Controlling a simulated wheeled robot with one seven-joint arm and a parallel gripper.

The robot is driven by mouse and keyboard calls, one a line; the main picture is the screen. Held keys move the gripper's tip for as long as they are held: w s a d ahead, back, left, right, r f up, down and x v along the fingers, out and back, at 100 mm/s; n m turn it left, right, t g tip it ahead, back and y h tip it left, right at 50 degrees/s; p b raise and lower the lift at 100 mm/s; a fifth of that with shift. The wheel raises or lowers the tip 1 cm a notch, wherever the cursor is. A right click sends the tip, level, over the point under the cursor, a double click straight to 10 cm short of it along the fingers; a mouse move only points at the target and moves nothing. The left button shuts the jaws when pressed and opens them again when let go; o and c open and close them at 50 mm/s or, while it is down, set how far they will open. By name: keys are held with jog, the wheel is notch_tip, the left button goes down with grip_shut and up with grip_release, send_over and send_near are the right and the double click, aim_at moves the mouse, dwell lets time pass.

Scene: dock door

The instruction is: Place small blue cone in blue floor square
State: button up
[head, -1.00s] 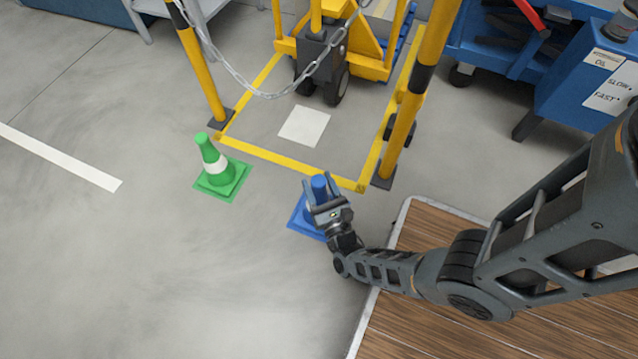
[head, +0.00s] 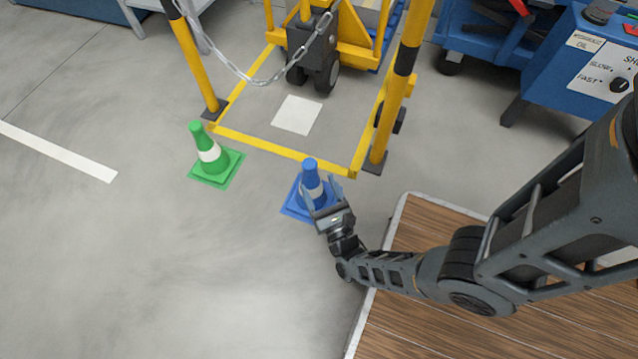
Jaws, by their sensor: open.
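The small blue cone (head: 310,172) stands upright on the floor, just in front of the yellow floor frame. Bright blue shows flat around its foot (head: 291,210); I cannot clearly tell the cone's base from the blue floor square there. My gripper (head: 322,188) is open at the near right side of the cone, its fingers close beside the cone's body. The gripper hides the cone's lower right part and part of the blue beneath it. Whether a finger touches the cone is not clear.
A green cone (head: 207,152) stands on green to the left. Yellow-black posts (head: 398,95) with a hanging chain (head: 255,80) stand behind. A wooden platform (head: 420,325) lies at the lower right. The floor at the lower left is clear.

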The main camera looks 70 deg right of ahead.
jog(key=shift+s+a, duration=0.3)
jog(key=shift+s, duration=0.05)
jog(key=s+a+r+n+t+y, duration=0.25)
jog(key=a+r+n+y, duration=0.2)
jog(key=r+n, duration=0.55)
jog(key=s+a+r+n+t+y, duration=0.1)
jog(key=a+r+n+t+y, duration=0.3)
jog(key=r+n, duration=0.65)
jog(key=s+a+r+n+g+y, duration=0.2)
jog(key=s+r+n, duration=0.4)
jog(key=n, duration=0.6)
jog(key=s+a+r+n+g+y, duration=0.3)
jog(key=r+n, duration=0.5)
jog(key=n, duration=0.4)
jog(key=s+a+g, duration=0.1)
jog(key=s+a, duration=0.1)
jog(key=s, duration=0.1)
jog(key=shift+r, duration=0.4)
jog(key=shift+a, duration=0.1)
notch_tip(320, 180, up, 35)
jog(key=p, duration=3.5)
jog(key=shift+r, duration=0.15)
